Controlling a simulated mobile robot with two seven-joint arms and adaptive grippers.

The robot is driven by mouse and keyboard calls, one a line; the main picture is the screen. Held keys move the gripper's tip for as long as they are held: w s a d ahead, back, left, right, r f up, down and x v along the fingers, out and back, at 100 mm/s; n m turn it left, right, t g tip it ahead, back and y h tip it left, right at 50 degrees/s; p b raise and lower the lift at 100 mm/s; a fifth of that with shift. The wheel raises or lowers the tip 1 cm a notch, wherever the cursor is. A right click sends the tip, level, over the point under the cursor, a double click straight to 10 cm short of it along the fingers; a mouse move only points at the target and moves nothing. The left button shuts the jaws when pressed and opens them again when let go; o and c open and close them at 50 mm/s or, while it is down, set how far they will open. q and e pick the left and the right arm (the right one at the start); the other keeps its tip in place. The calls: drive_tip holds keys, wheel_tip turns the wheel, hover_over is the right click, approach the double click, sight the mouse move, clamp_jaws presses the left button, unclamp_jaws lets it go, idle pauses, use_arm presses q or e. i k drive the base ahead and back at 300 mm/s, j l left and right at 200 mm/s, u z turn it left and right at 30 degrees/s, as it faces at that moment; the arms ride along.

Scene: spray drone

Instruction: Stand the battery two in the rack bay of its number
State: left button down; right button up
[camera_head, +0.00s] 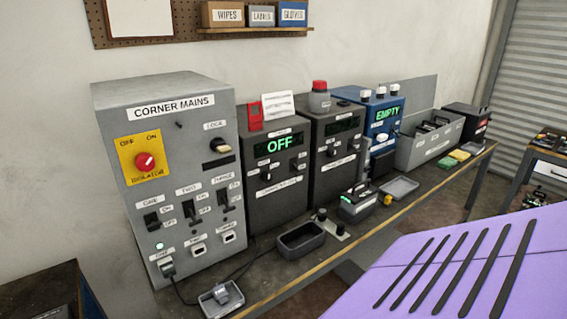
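A dark battery-like block with a handle and a pale label (357,203) stands on the bench, right of the middle. Its number is too small to read, so I cannot tell whether it is battery two. A long grey rack-like holder (415,155) stands farther right along the bench, with dark upright shapes in it. Its bay numbers cannot be read. Neither of my grippers is in view.
A grey cabinet marked CORNER MAINS (165,180), a dark unit reading OFF (280,180) and a blue unit reading EMPTY (382,118) line the bench back. A dark open tray (301,240) and a grey tray (399,187) sit near the front edge.

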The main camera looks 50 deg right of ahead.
sight(363, 194)
drive_tip(key=z, duration=2.2)
drive_tip(key=i+l+u, duration=0.25)
drive_tip(key=i+l, duration=0.45)
drive_tip(key=i+l+u, duration=0.15)
drive_tip(key=u, duration=0.7)
drive_tip(key=i+l+u, duration=0.1)
drive_tip(key=l+u, duration=0.2)
drive_tip(key=l, duration=0.2)
drive_tip(key=l+u, duration=0.3)
drive_tip(key=l, duration=0.2)
drive_tip(key=i+l, duration=0.1)
drive_tip(key=l, duration=0.9)
drive_tip(key=u, duration=0.05)
